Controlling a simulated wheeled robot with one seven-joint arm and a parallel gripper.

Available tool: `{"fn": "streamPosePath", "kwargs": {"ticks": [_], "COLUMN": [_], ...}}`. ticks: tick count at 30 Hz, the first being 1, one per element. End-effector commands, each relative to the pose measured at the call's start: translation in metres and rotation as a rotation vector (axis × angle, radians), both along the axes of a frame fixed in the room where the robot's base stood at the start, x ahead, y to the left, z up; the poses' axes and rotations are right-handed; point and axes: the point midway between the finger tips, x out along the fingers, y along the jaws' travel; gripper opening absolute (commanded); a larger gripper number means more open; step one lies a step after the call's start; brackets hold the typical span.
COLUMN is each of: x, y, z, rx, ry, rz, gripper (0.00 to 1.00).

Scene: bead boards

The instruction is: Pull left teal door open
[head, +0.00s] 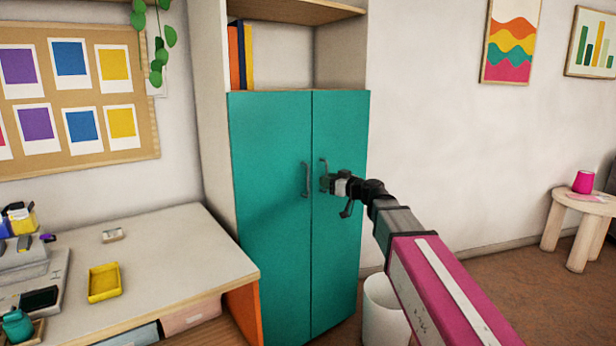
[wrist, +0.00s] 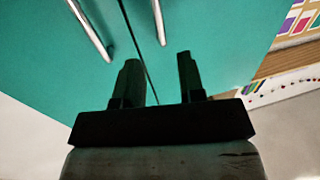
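The teal cabinet has two closed doors. The left teal door (head: 270,230) carries a grey bar handle (head: 306,179) near the seam. The right teal door (head: 340,135) has its own handle (head: 323,168), partly covered by my gripper. My gripper (head: 327,183) is in front of the right door, just right of the left handle. In the wrist view my gripper (wrist: 159,80) has its two dark fingers apart with nothing between them. Beyond them the door seam and both handles show; the left door's handle (wrist: 159,20) appears on the right there, clear of the fingers.
A desk (head: 180,245) with a yellow tray (head: 104,282) stands left of the cabinet, close to the left door. A white bin (head: 385,308) stands at the cabinet's right, below my arm. A stool (head: 578,225) with a pink cup is far right.

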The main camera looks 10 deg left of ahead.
Motion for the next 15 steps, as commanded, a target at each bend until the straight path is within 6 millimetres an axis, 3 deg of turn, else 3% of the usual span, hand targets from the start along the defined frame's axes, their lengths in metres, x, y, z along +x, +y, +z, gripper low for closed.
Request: {"fn": "streamPosePath", "kwargs": {"ticks": [15], "x": [0.042], "y": [0.072], "z": [-0.001], "rx": [-0.002], "ry": [0.003], "rz": [0.001], "gripper": [0.36]}}
